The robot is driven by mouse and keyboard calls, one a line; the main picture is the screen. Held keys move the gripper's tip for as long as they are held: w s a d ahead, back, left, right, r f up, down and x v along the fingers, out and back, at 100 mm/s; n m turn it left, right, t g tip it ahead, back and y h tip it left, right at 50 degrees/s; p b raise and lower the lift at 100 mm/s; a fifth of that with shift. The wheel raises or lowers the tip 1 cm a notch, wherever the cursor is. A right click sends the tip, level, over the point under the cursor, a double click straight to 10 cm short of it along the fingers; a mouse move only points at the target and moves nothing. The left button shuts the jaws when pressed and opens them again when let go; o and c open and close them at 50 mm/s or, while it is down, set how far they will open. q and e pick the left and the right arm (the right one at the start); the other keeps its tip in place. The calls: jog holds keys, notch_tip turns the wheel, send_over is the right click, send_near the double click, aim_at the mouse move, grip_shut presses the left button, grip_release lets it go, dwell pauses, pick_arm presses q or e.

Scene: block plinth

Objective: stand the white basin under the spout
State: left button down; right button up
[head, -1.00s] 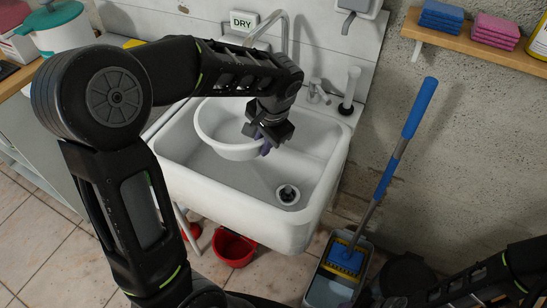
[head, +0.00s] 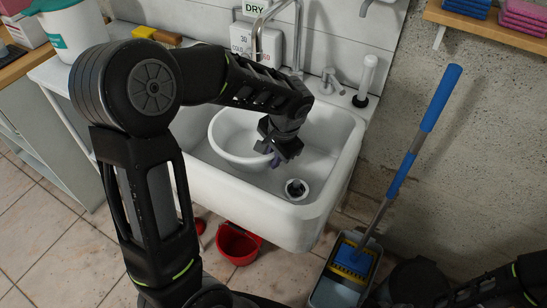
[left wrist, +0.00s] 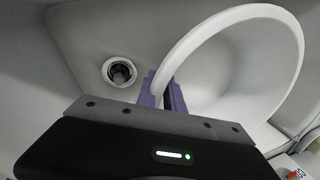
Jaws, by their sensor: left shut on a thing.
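The white basin (head: 227,138) is in the left part of the white sink (head: 275,215), upright or nearly so. It looks low in the sink, but I cannot tell whether it touches the bottom. My left gripper (head: 277,158) is shut on the basin's right-hand rim. In the left wrist view, the purple fingers (left wrist: 163,98) pinch the rim of the basin (left wrist: 225,65). The curved metal spout (head: 299,35) rises behind the sink; my left arm hides part of the area below it. My right arm shows at lower right, but its gripper does not.
The drain (head: 296,189) lies right of the basin in bare sink floor. A small tap (head: 330,80) and a white upright handle (head: 366,78) stand on the sink's back ledge. A blue-handled mop (head: 410,150) leans at right. A red bucket (head: 238,243) is below the sink.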

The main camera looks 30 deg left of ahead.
pick_arm(q)
jog(key=shift+s+d+f+b+x, duration=0.1)
jog(key=shift+d+b+x, duration=0.15)
jog(key=shift+b+x, duration=0.8)
jog(key=shift+s+d+f+b+x, duration=0.1)
jog(key=shift+d+b+x, duration=0.15)
jog(key=shift+b+x, duration=0.85)
jog(key=shift+s+d+b+x, duration=0.1)
jog(key=shift+d+b+x, duration=0.15)
jog(key=shift+b+x, duration=0.8)
jog(key=shift+f, duration=0.4)
jog(key=c, duration=1.4)
grip_release()
jog(key=p+v, duration=0.1)
jog(key=v, duration=0.7)
jog(key=shift+f, duration=0.1)
